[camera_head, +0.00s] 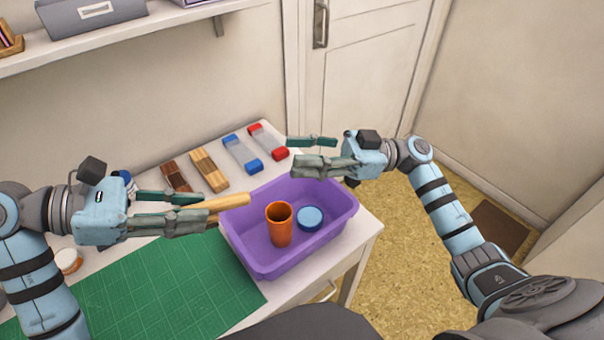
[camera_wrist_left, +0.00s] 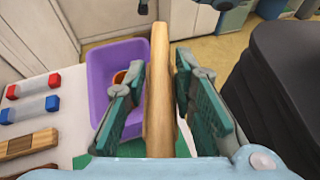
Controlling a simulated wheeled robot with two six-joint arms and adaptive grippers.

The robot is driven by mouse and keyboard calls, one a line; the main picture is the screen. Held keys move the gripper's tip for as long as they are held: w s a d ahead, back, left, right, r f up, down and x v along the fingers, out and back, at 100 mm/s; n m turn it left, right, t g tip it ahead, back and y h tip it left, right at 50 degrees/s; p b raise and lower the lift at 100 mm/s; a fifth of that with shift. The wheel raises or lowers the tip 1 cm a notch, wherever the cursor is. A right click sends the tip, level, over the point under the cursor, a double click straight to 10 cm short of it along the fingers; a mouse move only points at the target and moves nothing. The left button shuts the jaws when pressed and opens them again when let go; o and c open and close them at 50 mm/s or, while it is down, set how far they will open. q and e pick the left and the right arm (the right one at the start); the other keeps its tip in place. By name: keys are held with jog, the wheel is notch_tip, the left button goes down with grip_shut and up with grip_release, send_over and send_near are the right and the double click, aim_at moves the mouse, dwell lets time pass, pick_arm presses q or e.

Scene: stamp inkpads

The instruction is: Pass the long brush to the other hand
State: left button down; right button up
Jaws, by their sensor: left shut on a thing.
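The long brush shows a pale wooden handle (camera_head: 228,202) that sticks out to the right past my left gripper (camera_head: 208,208). My left gripper is shut on it and holds it above the table, near the left rim of the purple bin. In the left wrist view the handle (camera_wrist_left: 159,85) runs lengthwise between the two green-padded fingers; its other end is not clearly visible. My right gripper (camera_head: 293,153) is open and empty, above and beyond the bin's back rim, to the right of the handle's end and apart from it.
The purple bin (camera_head: 340,226) on the table holds an orange cup (camera_head: 280,226) and a round blue tin (camera_head: 310,217). Wooden blocks (camera_head: 208,170) and blue- and red-ended clear items (camera_head: 241,153) lie behind. A green cutting mat (camera_head: 165,290) covers the front left.

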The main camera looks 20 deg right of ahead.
aim_at(228, 196)
jog(key=s+a+g, duration=0.1)
jog(key=a, duration=0.3)
jog(key=s+a+n+g+h, duration=0.1)
jog(key=a, duration=0.4)
jog(key=s+a+f+n+g+h, duration=0.1)
jog(key=a, duration=0.4)
jog(key=shift+s+a, duration=0.15)
jog(key=shift+s, duration=0.25)
grip_shut()
pick_arm(q)
jog(key=c, duration=1.2)
grip_release()
jog(key=shift+c, duration=0.2)
